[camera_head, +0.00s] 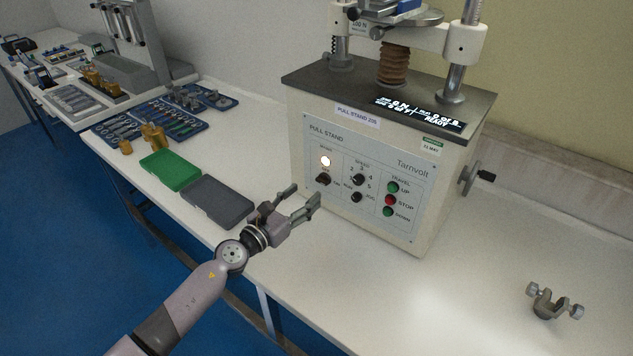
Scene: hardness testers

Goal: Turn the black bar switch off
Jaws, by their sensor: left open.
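The pull stand (365,165) is a cream box tester with a dark top and a front panel of controls. The black bar switch (323,179) is on the left of that panel, below a lit white lamp (325,161). A lit display (420,111) on the top reads READY. My left gripper (304,196) is open and empty, just in front of the panel, below and left of the switch, and apart from it. The exact angle of the bar is too small to tell. My right gripper is not in view.
Beside the switch are a speed knob (358,179), a smaller knob (356,197) and travel buttons (390,200). A grey case (216,201) and a green case (170,170) lie left of my gripper. A metal clamp (553,300) stands at the right; the front table is clear.

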